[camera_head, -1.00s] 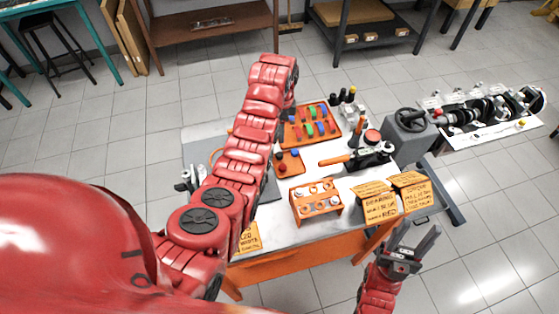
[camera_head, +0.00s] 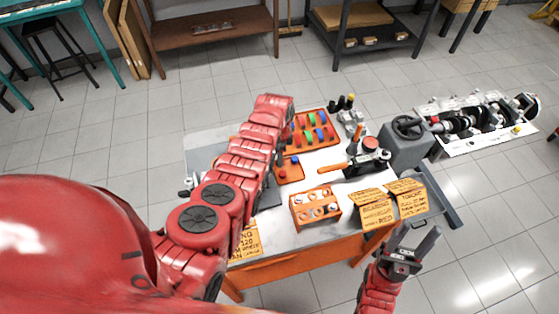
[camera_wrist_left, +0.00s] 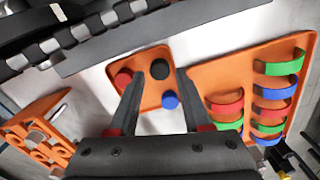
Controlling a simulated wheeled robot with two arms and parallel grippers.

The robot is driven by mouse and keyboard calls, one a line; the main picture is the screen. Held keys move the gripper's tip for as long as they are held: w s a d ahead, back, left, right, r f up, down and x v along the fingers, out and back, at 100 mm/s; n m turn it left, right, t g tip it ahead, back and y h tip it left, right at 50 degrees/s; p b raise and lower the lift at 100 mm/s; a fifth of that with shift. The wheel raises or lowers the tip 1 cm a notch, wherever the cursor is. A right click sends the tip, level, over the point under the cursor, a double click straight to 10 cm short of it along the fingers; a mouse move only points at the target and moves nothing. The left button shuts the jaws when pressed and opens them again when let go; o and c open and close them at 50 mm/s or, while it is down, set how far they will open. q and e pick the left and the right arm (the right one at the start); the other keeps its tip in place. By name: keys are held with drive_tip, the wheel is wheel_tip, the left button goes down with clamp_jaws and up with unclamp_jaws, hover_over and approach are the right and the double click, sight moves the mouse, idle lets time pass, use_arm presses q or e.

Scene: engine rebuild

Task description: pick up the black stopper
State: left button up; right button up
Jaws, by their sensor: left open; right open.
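The black stopper (camera_wrist_left: 160,69) sits upright on a small orange tray (camera_wrist_left: 150,90), beside a red stopper (camera_wrist_left: 123,78) and a blue stopper (camera_wrist_left: 170,99). My left gripper (camera_wrist_left: 159,75) is open above the tray. In the left wrist view its fingertips lie on either side of the black stopper, and I cannot tell how far above it they are. In the head view my left arm hides the black stopper and most of that gripper; the small tray (camera_head: 291,176) partly shows. My right gripper (camera_head: 417,234) is open and empty at the table's front right.
A larger orange tray (camera_wrist_left: 240,72) with coloured half-rings stands beside the small tray. A dark toothed part (camera_wrist_left: 75,38) lies at the wrist view's upper left.

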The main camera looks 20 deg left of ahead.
use_arm(q)
drive_tip(key=shift+f, duration=1)
clamp_jaws()
